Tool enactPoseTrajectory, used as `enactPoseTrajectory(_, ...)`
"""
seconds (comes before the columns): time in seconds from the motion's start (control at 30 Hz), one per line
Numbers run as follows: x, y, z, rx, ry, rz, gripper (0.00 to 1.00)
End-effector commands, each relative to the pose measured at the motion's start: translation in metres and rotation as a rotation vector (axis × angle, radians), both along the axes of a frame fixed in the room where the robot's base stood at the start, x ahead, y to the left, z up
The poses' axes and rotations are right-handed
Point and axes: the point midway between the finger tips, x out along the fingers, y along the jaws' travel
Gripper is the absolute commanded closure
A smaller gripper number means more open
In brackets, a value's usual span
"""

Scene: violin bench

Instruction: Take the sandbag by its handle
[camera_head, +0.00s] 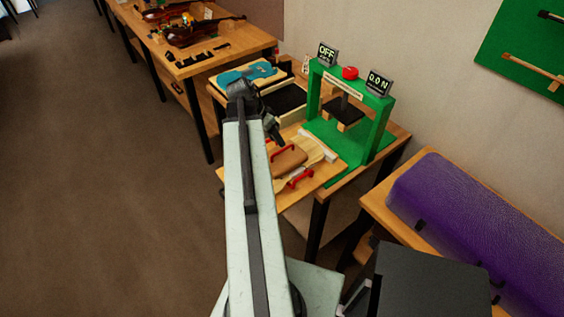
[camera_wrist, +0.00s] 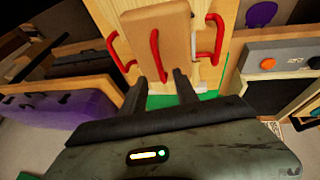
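The sandbag is a brown block (camera_head: 289,159) on the bench below the green press; it also shows at the top middle of the wrist view (camera_wrist: 177,40). Its red handle (camera_wrist: 154,55) runs lengthwise along it, and the handle also shows in the head view (camera_head: 282,149). My gripper (camera_wrist: 158,82) is open and empty, its two dark fingers apart. In the wrist view the handle's near end appears between the fingertips; I cannot tell how far above it they are. In the head view my gripper (camera_head: 275,135) is beside the sandbag, partly hidden by my wrist.
Other red handles flank the sandbag in the wrist view, left (camera_wrist: 117,52) and right (camera_wrist: 212,40). The green press (camera_head: 378,130) stands behind right. A teal item (camera_head: 245,73) lies behind my wrist. A purple case (camera_head: 470,215) is at the right. Open floor lies left.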

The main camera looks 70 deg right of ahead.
Motion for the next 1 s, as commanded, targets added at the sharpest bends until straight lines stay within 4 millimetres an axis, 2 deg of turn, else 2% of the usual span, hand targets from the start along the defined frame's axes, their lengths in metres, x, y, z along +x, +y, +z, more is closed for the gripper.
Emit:
enactPoseTrajectory(0.3, -0.013, -0.006, -0.048, 0.000, -0.001, 0.000, 0.64)
enactPoseTrajectory(0.57, -0.015, -0.008, -0.047, 0.000, 0.000, 0.002, 0.64)
enactPoseTrajectory(0.67, -0.015, -0.008, -0.047, 0.000, 0.000, 0.002, 0.89)
enactPoseTrajectory(0.7, -0.015, -0.007, -0.047, 0.001, 0.000, 0.003, 1.00)
enactPoseTrajectory(1.0, -0.014, -0.007, -0.047, 0.000, -0.001, 0.003, 1.00)
